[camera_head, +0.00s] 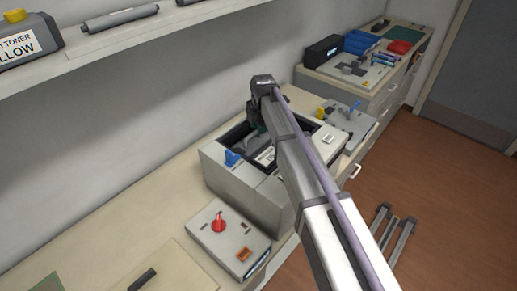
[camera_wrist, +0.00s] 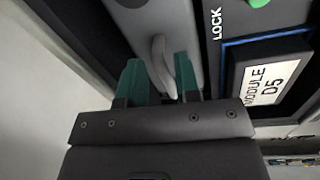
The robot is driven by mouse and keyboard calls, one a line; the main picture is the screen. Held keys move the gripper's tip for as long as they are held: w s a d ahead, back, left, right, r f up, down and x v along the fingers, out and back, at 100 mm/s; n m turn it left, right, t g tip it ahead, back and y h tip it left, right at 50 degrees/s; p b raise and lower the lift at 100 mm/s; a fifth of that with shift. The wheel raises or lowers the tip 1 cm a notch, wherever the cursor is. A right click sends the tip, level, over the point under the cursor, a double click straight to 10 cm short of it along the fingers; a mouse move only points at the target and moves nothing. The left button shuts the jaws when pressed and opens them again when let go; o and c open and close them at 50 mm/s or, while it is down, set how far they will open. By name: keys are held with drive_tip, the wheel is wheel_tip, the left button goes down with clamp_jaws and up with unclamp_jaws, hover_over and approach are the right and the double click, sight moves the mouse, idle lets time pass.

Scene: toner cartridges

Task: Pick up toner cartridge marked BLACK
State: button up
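No marking reading BLACK is legible. A black box (camera_head: 322,51) with a small unreadable pale marking stands on the far counter in the head view. A toner cartridge with a yellow cap (camera_head: 30,42), marked "TONER" and "LLOW", is on the shelf at upper left. A gap shows left of the handle; contact on the right is unclear.
The open grey machine (camera_head: 236,188) has a blue knob (camera_head: 232,157). A "MODULE D5" label (camera_wrist: 271,82) sits beside the handle. A panel with a red knob (camera_head: 217,238) lies in front. Grey rails lie on the floor.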

sight(258, 140)
drive_tip(key=f+b, duration=0.1)
drive_tip(key=f, duration=0.1)
drive_tip(key=f+b, duration=0.1)
drive_tip(key=shift+w+a+f, duration=0.15)
drive_tip(key=shift+w+f, duration=0.05)
drive_tip(key=shift+f, duration=0.2)
drive_tip(key=shift+s+r, duration=0.1)
drive_tip(key=shift+r, duration=0.2)
clamp_jaws()
idle(0.6)
